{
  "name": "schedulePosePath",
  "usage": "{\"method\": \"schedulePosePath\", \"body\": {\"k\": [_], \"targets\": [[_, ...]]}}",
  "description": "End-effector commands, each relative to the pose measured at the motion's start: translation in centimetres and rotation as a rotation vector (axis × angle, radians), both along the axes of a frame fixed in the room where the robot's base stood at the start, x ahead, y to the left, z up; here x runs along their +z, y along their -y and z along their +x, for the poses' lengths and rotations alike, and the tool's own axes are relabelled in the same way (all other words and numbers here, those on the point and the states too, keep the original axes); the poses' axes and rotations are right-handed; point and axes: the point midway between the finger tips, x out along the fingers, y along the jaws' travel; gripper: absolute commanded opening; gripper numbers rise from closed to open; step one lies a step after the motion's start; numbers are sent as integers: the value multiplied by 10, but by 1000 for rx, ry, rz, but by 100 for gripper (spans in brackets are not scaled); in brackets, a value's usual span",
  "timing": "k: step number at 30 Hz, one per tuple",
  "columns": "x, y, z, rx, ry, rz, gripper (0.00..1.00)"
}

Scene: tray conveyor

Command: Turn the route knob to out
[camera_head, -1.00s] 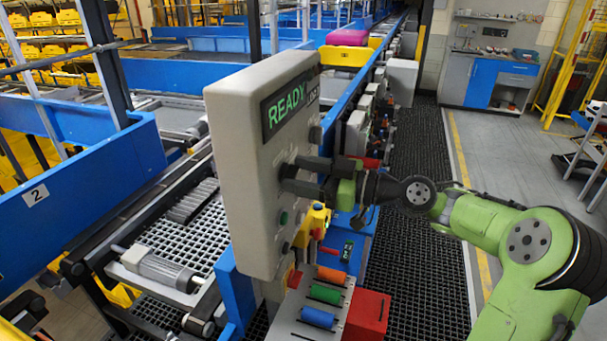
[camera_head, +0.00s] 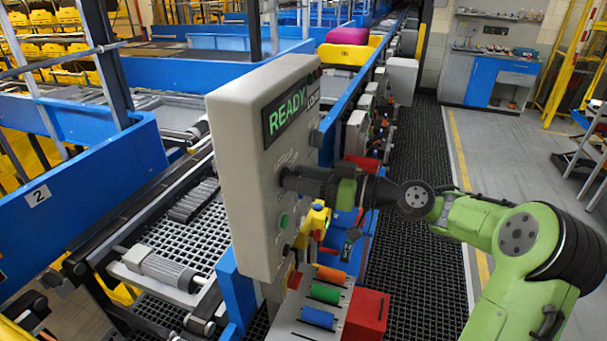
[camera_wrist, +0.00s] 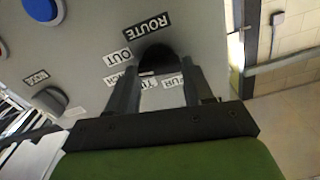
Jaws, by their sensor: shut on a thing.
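The route knob (camera_wrist: 156,58) is a dark round knob on the grey control panel, under a ROUTE label (camera_wrist: 147,26). An OUT label (camera_wrist: 117,58) lies to its left in the wrist view, with other labels partly hidden below. My gripper (camera_wrist: 158,78) is shut on the knob, one finger on each side. In the head view my gripper (camera_head: 288,178) meets the face of the panel box (camera_head: 236,190), and the knob is hidden behind the fingers. The knob's pointer is hard to make out. The panel's screen (camera_head: 288,109) reads READY.
Another dark knob (camera_wrist: 48,100) with its own label and a blue button (camera_wrist: 41,8) sit on the same panel. Below the panel, a rack holds orange, green and blue cylinders (camera_head: 317,318) beside a red box (camera_head: 367,314). The conveyor lies left; floor is free at right.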

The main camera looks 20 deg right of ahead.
Motion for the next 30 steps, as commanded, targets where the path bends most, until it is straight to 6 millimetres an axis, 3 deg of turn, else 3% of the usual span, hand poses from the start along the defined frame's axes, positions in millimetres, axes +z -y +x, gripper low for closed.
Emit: {"method": "schedulePosePath", "body": {"k": [15, 30], "targets": [[0, 1, 1, 0, -256, 182, 21], [-1, 2, 1, 0, -294, 211, 21]]}}
